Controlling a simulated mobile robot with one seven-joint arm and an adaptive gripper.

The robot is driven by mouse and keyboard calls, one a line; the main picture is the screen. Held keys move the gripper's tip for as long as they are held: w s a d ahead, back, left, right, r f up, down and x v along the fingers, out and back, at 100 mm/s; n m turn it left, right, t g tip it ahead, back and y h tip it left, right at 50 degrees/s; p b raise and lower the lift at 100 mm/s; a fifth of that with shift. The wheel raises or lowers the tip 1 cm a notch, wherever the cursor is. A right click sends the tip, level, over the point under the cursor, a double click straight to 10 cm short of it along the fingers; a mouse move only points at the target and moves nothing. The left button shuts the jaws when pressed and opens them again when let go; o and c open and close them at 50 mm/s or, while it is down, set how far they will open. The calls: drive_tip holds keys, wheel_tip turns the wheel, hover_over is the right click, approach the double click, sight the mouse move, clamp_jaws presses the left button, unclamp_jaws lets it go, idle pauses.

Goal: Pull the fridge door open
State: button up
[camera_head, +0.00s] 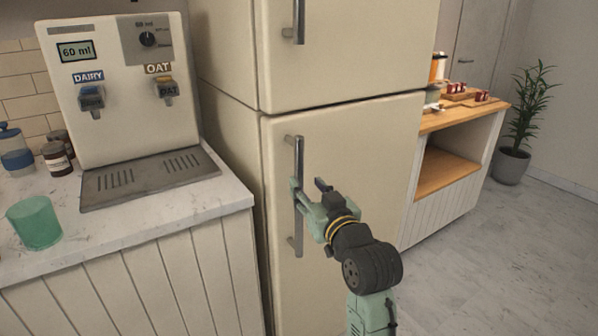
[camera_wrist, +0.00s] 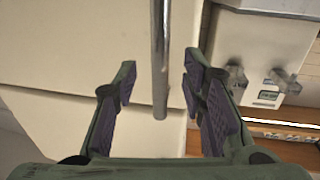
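The cream fridge has an upper door (camera_head: 350,45) and a lower door (camera_head: 370,150), both closed, with a seam between them. The lower door's vertical metal handle (camera_head: 299,160) is on its left side. My gripper (camera_head: 306,192) is at the middle of this handle. In the wrist view the handle (camera_wrist: 160,60) runs between the fingers of my gripper (camera_wrist: 160,80), which are open with a gap on each side of the bar. Part of the handle is hidden behind my gripper in the head view.
Left of the fridge, a counter (camera_head: 150,222) holds a milk dispenser (camera_head: 110,130), a green cup (camera_head: 35,222) and jars. Right of it stands a wooden-topped cabinet (camera_head: 455,118). A potted plant (camera_head: 514,160) is beyond. The floor (camera_head: 500,260) at front right is clear.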

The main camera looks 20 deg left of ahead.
sight(301, 178)
drive_tip(key=p+x, duration=0.1)
drive_tip(key=x, duration=0.5)
drive_tip(key=shift+c, duration=0.3)
clamp_jaws()
idle(0.5)
